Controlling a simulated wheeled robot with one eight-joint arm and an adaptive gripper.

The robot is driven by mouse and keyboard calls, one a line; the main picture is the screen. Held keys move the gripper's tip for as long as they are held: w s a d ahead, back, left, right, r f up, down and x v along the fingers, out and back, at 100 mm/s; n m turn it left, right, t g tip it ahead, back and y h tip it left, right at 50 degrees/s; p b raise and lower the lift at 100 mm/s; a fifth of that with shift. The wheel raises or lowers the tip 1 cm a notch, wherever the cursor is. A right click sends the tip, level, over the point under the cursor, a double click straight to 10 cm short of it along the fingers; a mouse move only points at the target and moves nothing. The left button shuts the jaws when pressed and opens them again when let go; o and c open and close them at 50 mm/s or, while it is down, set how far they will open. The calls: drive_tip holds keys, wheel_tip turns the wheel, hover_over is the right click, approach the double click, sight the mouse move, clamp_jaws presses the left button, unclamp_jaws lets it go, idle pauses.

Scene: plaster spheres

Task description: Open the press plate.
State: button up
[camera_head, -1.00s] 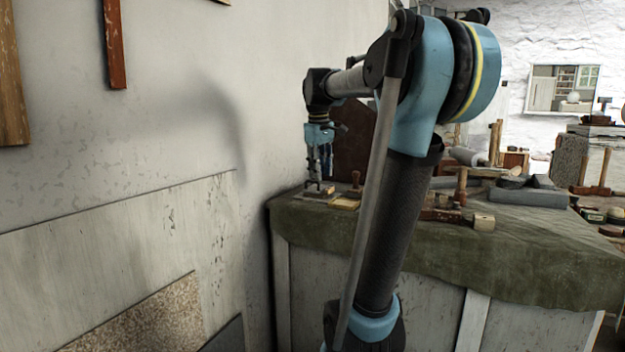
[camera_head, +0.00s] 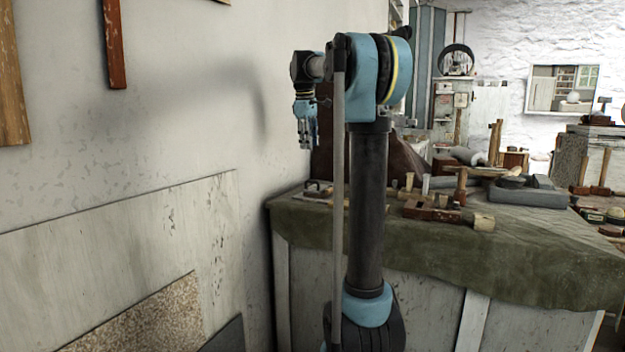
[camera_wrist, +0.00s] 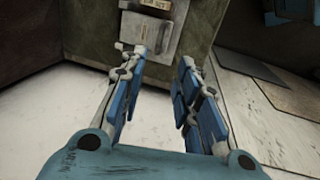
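A small tool with a pale flat body and a grey-white handle (camera_wrist: 145,28) lies at the top of the wrist view, on the dark green cloth. A small low piece with a dark raised part, likely the press plate (camera_head: 318,188), sits at the table's left corner in the head view. I cannot tell whether it is open or shut. My gripper (camera_head: 306,140) hangs above that corner, pointing down and clear of the table. In the wrist view my gripper (camera_wrist: 163,64) has its blue fingers apart, with nothing between them.
The cloth-covered table (camera_head: 450,245) holds a wooden plane (camera_head: 430,212), mallets and a grey stone block (camera_head: 528,196). A dark brown board (camera_head: 375,160) stands behind the corner. The wall and a leaning panel (camera_head: 130,240) are close on the left.

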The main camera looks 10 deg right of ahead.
sight(312, 181)
drive_tip(key=f, duration=0.4)
drive_tip(key=w+d+f, duration=0.1)
drive_tip(key=f, duration=0.4)
drive_tip(key=w+f, duration=0.1)
drive_tip(key=f, duration=0.4)
drive_tip(key=shift+w+d+f, duration=0.1)
drive_tip(key=shift+w+d, duration=0.05)
drive_tip(key=shift+d, duration=0.2)
